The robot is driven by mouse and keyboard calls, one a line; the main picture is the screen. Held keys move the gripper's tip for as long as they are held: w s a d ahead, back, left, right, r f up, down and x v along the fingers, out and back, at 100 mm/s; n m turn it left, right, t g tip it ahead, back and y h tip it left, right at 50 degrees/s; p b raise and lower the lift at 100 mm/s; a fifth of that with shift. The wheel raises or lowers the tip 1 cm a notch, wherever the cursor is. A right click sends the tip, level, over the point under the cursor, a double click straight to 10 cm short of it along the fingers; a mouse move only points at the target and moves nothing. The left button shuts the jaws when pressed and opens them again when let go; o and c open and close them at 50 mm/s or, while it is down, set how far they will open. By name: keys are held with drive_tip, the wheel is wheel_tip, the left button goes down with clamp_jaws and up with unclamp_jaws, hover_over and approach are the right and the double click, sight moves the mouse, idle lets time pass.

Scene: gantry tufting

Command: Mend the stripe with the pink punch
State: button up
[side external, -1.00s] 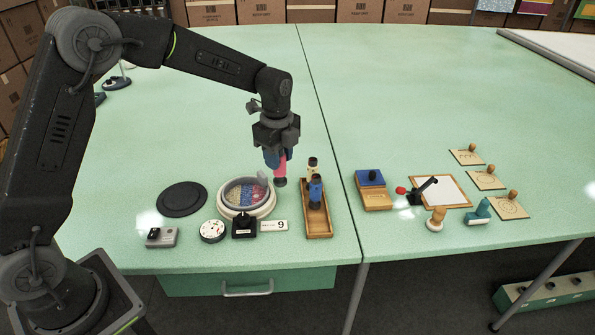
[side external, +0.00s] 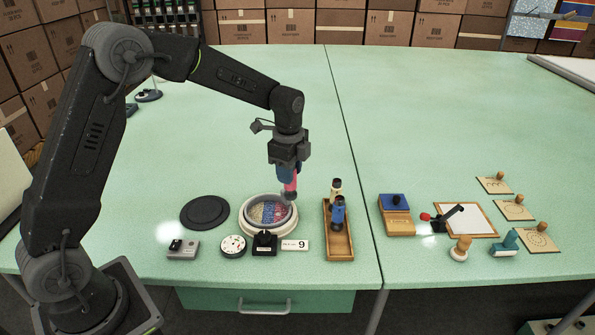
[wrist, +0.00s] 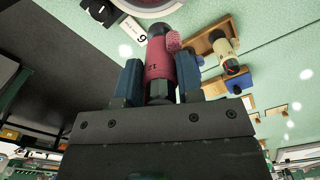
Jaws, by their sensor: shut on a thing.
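My gripper (side external: 289,176) is shut on the pink punch (side external: 291,184), held upright with its dark end down. In the wrist view the pink punch (wrist: 159,62) sits between the two blue fingers of my gripper (wrist: 160,80). The round hoop (side external: 247,229) holds a cloth (side external: 270,212) with tan, blue and pinkish-red areas. The punch's lower end appears over the hoop's right back side; whether it touches the cloth cannot be told. The hoop's rim (wrist: 150,8) shows at the top of the wrist view. The stripe's flaw is too small to make out.
A wooden tray (side external: 340,250) right of the hoop holds a blue punch (side external: 338,213) and a cream one (side external: 335,189). In front are a black stand (side external: 264,243), a 9 plate (side external: 296,245) and a round dial (side external: 233,246). A black disc (side external: 204,212) lies left.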

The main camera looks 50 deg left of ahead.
drive_tip(key=shift+s+a+f+n, duration=0.1)
drive_tip(key=shift+a+f+n, duration=0.7)
drive_tip(key=shift+f, duration=0.5)
drive_tip(key=shift+s+a+f+n, duration=0.1)
drive_tip(key=shift+a+f+n, duration=0.55)
drive_tip(key=shift+f+n, duration=0.5)
drive_tip(key=shift+s+a+f+n, duration=0.1)
drive_tip(key=shift+a+f+n, duration=0.65)
drive_tip(key=shift+f, duration=0.65)
drive_tip(key=shift+f, duration=0.55)
wheel_tip(320, 180, up, 7)
drive_tip(key=shift+d, duration=0.1)
